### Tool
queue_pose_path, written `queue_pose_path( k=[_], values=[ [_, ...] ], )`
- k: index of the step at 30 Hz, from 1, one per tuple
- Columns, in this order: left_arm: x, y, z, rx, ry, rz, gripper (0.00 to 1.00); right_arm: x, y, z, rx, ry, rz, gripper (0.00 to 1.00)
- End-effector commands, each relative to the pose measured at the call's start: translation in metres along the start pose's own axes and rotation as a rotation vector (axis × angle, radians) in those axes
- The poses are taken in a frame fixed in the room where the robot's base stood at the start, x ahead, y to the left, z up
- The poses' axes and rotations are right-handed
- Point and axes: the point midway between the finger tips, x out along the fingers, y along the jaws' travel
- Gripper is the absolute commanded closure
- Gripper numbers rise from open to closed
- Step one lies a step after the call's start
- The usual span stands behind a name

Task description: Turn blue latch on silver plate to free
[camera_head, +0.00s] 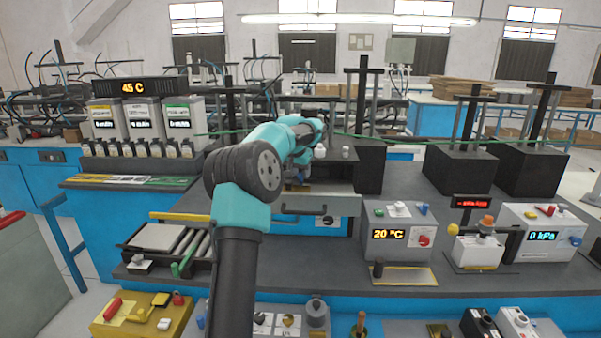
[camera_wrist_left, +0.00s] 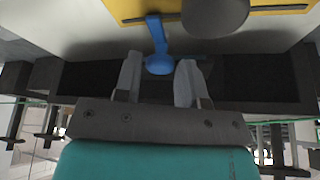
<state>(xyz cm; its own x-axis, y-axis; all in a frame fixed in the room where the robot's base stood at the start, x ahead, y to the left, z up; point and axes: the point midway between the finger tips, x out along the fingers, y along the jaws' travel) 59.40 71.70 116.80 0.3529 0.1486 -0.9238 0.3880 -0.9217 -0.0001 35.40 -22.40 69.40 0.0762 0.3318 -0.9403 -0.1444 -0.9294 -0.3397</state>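In the left wrist view, a blue latch (camera_wrist_left: 155,32) with a narrow arm and a rounded end lies over a yellow panel (camera_wrist_left: 128,9) edged by a pale, silvery surface (camera_wrist_left: 62,28). My left gripper (camera_wrist_left: 160,64) is open, one pale fingertip on each side of the latch's rounded end. Small gaps seem to show on both sides; I cannot tell if either finger touches. In the head view, my left arm reaches to the silver box front (camera_head: 310,203) at the centre and hides the fingertips. My right gripper is in no view.
A dark round knob (camera_wrist_left: 214,15) sits close beside the latch in the wrist view. In the head view, a grey 20 °C box (camera_head: 385,248) stands to the right, and a roller tray (camera_head: 160,238) to the left. Black posts on blocks (camera_head: 470,165) stand farther right.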

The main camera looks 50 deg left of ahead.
Motion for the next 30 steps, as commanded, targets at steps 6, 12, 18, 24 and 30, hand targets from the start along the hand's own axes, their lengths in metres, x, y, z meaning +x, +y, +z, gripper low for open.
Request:
queue_pose_path(
  k=[6,12,18,24,30],
  values=[
    [-0.0002,0.0,0.0,0.0,0.0,0.0,0.84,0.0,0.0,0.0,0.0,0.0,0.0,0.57],
    [-0.0002,0.0,0.0,-0.001,0.0,0.0,0.94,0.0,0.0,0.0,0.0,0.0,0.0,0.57],
    [-0.0003,0.0004,0.0,-0.02,0.0,-0.008,0.94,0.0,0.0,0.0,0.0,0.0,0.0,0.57],
    [0.0,0.0014,0.0002,-0.084,-0.002,-0.035,0.94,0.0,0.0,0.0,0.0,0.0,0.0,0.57],
    [0.0001,0.0023,-0.0001,-0.201,-0.001,-0.084,0.94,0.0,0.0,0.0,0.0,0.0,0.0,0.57]
  ],
)
